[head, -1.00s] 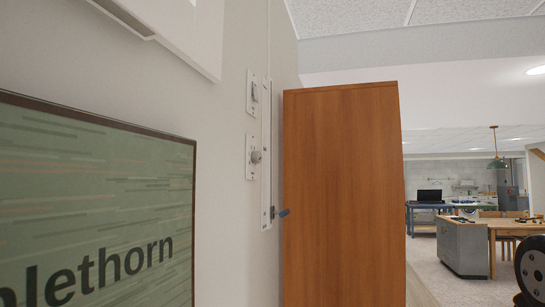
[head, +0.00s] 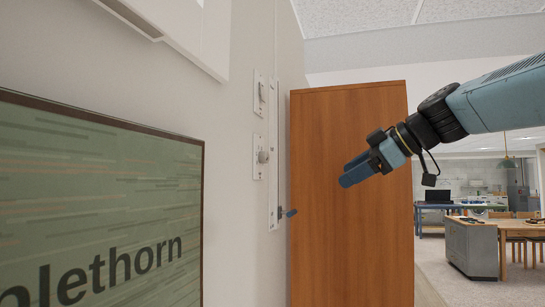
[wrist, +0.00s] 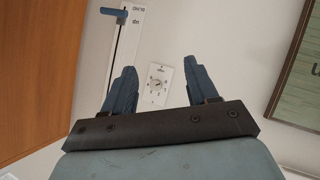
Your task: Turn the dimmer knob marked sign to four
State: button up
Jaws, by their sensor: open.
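The dimmer knob (head: 263,157) is a small pale round knob on a white plate on the left wall, below another wall plate (head: 260,93). In the wrist view the knob (wrist: 156,85) shows as a dial with marks around it on its plate. The lettering on the plate is too small to read, and I cannot tell the knob's setting. My gripper (head: 349,172) is open and empty, to the right of the knob in the head view and apart from it. In the wrist view the plate lies between the two blue fingers (wrist: 158,75).
A tall white slider panel with a blue handle (head: 290,213) is right beside the plates; the handle also shows in the wrist view (wrist: 115,13). A wooden cabinet (head: 350,230) stands to its right. A green framed sign (head: 100,215) hangs at left.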

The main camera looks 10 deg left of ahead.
aim_at(268, 157)
jog(key=w+a+r+n+y, duration=0.3)
jog(key=a+r+n, duration=0.3)
jog(key=a+r, duration=0.15)
jog(key=shift+g, duration=0.5)
jog(key=x, duration=1.2)
jog(key=shift+w+a+r, duration=0.15)
jog(key=shift+w+a, duration=0.05)
jog(key=shift+a, duration=0.15)
jog(key=c, duration=1)
jog(key=shift+c, duration=0.2)
